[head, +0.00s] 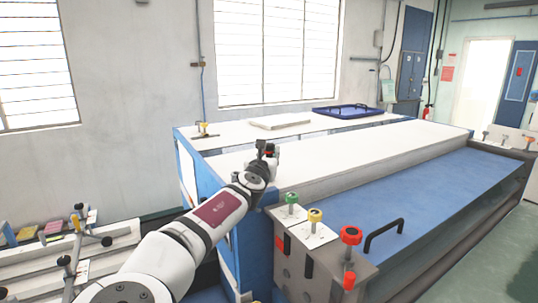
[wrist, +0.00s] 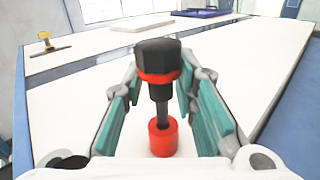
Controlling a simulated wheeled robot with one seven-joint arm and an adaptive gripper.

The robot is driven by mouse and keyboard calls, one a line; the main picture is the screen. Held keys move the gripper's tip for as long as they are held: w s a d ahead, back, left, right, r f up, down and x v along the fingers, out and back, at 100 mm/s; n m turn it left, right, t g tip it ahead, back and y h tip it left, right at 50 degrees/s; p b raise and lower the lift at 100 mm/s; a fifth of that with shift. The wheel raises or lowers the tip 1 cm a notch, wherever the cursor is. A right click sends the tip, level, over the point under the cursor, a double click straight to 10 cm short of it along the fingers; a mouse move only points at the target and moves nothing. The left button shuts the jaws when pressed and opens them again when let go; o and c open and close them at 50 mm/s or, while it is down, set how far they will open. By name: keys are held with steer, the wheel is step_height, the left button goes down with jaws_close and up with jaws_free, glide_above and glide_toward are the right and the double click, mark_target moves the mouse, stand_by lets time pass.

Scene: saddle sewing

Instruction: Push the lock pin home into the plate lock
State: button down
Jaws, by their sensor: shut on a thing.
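My gripper (wrist: 160,98) is shut on a lock pin (wrist: 158,58) with a black faceted head, a red collar and a dark shaft. In the wrist view the pin is upright between the teal finger pads. A red cylinder (wrist: 163,137) shows at the shaft's lower end; I cannot tell whether it is part of the pin or a separate socket. In the head view the gripper (head: 268,153) and black pin head are small, in front of the white table top. I cannot identify the plate lock with certainty.
Green (head: 291,198), yellow (head: 315,215) and red (head: 350,235) knobs stand on the grey end block at the front right. A black handle (head: 384,236) is on the blue panel. A white slab (head: 279,122) and blue tray (head: 348,110) lie on the back table.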

steer(key=shift+f, duration=1.65)
steer(key=c, duration=1.2)
jaws_free()
steer(key=shift+d+f, duration=0.1)
steer(key=shift+f, duration=0.05)
steer(key=shift+d+f, duration=0.1)
steer(key=shift+d, duration=0.05)
steer(key=s, duration=0.4)
steer(key=s+a, duration=0.1)
steer(key=s, duration=0.3)
steer(key=s+a+r, duration=0.1)
steer(key=s, duration=0.3)
steer(key=shift+a, duration=0.25)
